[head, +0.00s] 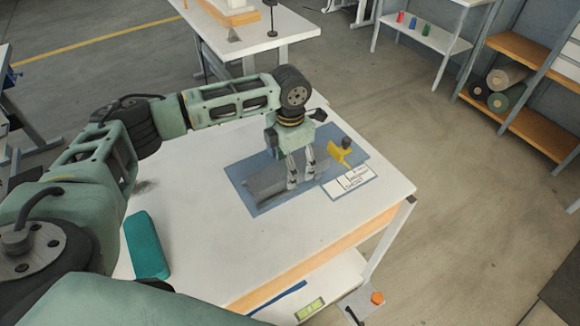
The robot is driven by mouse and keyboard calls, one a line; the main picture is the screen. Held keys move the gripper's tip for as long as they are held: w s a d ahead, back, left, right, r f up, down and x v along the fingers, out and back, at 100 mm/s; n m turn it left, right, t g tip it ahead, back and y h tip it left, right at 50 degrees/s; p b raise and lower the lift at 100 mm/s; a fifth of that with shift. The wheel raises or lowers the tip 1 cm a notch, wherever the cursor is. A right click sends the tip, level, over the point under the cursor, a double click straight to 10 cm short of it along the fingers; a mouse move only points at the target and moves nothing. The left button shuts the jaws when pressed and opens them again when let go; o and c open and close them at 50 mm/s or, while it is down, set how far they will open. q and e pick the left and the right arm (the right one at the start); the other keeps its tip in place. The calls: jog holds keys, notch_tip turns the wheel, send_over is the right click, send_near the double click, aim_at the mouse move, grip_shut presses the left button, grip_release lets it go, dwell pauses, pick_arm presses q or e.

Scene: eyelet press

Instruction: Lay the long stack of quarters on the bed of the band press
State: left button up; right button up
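A grey stack of flat pieces (266,183) lies on a blue mat (240,172) on the white table. My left gripper (301,184) points down at the stack's right part. Its two fingers stand apart with grey material between and beside the tips. I cannot tell whether they press on it. A white card (352,183) with printed words, one seemingly "SHORT", lies at the mat's right edge. My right gripper is not in view. I cannot make out the band press for certain; a light wooden and white device (230,12) stands on a table at the back.
A teal case (146,246) lies at the table's left. The white table's (350,225) front right is clear. Shelves (530,125) with rolls stand at the right, beyond open floor.

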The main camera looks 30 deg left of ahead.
pick_arm(q)
notch_tip(320, 180, up, 11)
jog(key=b, duration=0.1)
jog(key=shift+f, duration=0.15)
dwell(0.5)
